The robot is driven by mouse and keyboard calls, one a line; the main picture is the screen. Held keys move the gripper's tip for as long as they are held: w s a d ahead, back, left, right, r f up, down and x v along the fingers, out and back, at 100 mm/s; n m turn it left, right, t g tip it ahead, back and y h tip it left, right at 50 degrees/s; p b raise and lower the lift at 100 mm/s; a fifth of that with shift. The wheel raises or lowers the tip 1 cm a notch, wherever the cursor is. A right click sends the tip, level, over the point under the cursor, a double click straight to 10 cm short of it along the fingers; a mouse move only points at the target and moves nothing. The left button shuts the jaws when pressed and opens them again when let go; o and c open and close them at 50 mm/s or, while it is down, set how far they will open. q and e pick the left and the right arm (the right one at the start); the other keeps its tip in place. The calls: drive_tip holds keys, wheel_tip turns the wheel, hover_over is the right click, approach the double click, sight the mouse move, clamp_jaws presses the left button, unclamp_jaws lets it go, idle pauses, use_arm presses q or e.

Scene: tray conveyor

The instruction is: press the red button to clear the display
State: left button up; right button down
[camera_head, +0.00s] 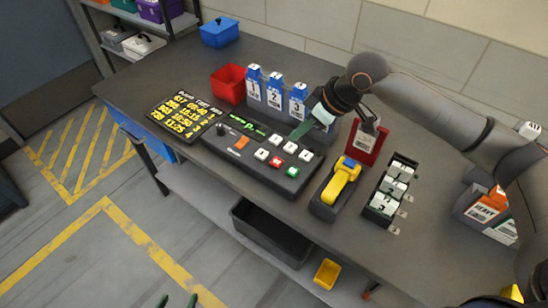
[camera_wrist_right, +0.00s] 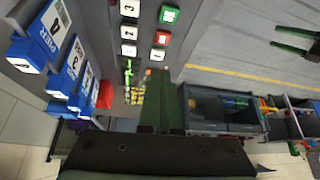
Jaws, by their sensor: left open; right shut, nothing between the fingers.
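The red button (camera_head: 276,162) sits on the dark button console (camera_head: 228,153), among white buttons and beside a green button (camera_head: 292,171). A small display (camera_head: 247,126) with green characters is at the console's back left; its text is too small to read. My right gripper (camera_head: 299,131) is shut and empty, above the back right of the console, apart from the red button. In the right wrist view the red button (camera_wrist_right: 163,39) shows beyond the shut green fingers (camera_wrist_right: 160,85). My left gripper (camera_head: 178,300) is open and empty at the bottom edge, over the floor.
A board with yellow text (camera_head: 186,117) stands left of the console. Numbered blue holders (camera_head: 274,90) and a red bin (camera_head: 228,84) are behind it. A yellow-handled device (camera_head: 340,183), a red holder (camera_head: 366,142) and a black rack (camera_head: 388,190) stand to the right.

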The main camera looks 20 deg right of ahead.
use_arm(q)
drive_tip(key=r, duration=0.1)
drive_tip(key=s+r+p, duration=0.1)
drive_tip(key=a+r+p, duration=0.1)
drive_tip(key=shift+s, duration=0.15)
use_arm(e)
drive_tip(key=a+m+t, duration=0.1)
drive_tip(key=m, duration=0.2)
drive_tip(key=w+a+m+y, duration=0.1)
drive_tip(key=m, duration=0.2)
drive_tip(key=w+a+m+t+y, duration=0.1)
drive_tip(key=m, duration=0.2)
drive_tip(key=shift+a+f+t, duration=0.15)
drive_tip(key=shift+a+t, duration=0.05)
drive_tip(key=shift+t, duration=0.1)
drive_tip(key=b, duration=0.8)
hover_over(280, 164)
wheel_tip(280, 164, down, 7)
drive_tip(key=shift+s+r, duration=0.1)
drive_tip(key=shift+r, duration=0.1)
drive_tip(key=shift+f+b, duration=0.3)
drive_tip(key=shift+f, duration=0.75)
use_arm(q)
wheel_tip(280, 164, down, 9)
drive_tip(key=shift+r, duration=0.2)
use_arm(e)
drive_tip(key=shift+f, duration=0.15)
